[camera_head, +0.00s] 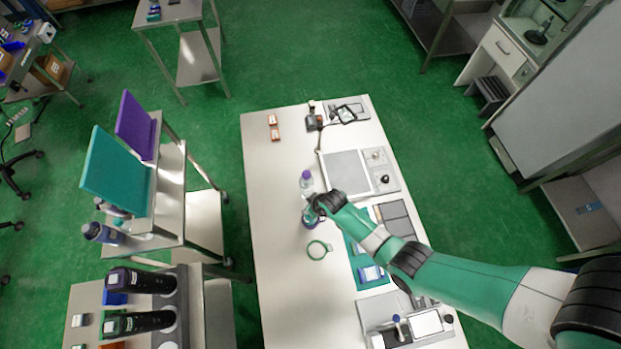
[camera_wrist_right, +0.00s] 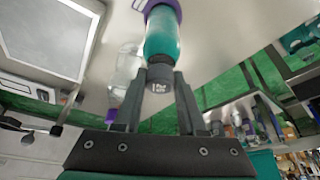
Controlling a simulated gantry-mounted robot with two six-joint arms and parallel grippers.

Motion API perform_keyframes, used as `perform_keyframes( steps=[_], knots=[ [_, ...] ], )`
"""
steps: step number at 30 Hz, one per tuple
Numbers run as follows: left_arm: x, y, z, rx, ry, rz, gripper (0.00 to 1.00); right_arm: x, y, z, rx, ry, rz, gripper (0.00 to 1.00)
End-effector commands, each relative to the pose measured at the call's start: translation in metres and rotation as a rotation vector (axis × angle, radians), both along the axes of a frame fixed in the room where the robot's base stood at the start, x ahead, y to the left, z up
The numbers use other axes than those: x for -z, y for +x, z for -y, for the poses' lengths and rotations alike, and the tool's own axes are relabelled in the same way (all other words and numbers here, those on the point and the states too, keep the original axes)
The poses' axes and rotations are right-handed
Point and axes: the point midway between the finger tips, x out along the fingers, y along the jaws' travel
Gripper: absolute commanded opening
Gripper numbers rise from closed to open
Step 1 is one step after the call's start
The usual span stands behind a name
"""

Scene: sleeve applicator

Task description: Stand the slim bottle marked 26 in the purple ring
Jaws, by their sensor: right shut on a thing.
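The teal bottle also shows below the gripper in the head view (camera_head: 309,217). A purple ring (camera_wrist_right: 160,5) shows at the bottle's far end in the wrist view, cut by the frame's edge; I cannot tell if the bottle is seated in it. My left gripper is not in view.
A clear bottle with a purple cap (camera_head: 306,179) stands close beside the gripper. A green ring (camera_head: 318,250) lies nearer on the table (camera_head: 275,220). A grey-topped device (camera_head: 346,172) and a teal mat (camera_head: 362,262) are to the right.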

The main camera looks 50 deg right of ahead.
Motion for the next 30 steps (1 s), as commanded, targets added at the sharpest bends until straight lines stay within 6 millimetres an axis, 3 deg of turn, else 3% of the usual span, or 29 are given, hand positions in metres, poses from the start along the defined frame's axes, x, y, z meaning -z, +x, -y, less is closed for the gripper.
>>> perform_keyframes(
  steps=[9, 10, 15, 22, 26, 30],
  knots=[
    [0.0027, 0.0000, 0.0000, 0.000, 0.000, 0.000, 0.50, 0.0023, 0.0006, 0.0001, 0.000, 0.000, 0.002, 0.00],
    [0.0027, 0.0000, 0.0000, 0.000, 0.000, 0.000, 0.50, 0.0023, 0.0006, 0.0001, 0.000, 0.000, 0.002, 0.42],
    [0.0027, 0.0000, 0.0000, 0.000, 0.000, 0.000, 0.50, 0.0025, 0.0005, 0.0001, 0.000, 0.000, 0.001, 0.72],
    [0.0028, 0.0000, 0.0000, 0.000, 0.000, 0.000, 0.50, 0.0028, 0.0002, 0.0000, 0.000, 0.000, 0.001, 0.75],
    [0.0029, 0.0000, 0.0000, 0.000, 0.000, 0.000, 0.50, 0.0034, -0.0003, 0.0000, 0.000, 0.000, -0.001, 0.98],
    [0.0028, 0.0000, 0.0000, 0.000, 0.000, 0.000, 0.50, 0.0033, -0.0003, 0.0000, 0.000, 0.000, -0.001, 1.00]
  ],
)
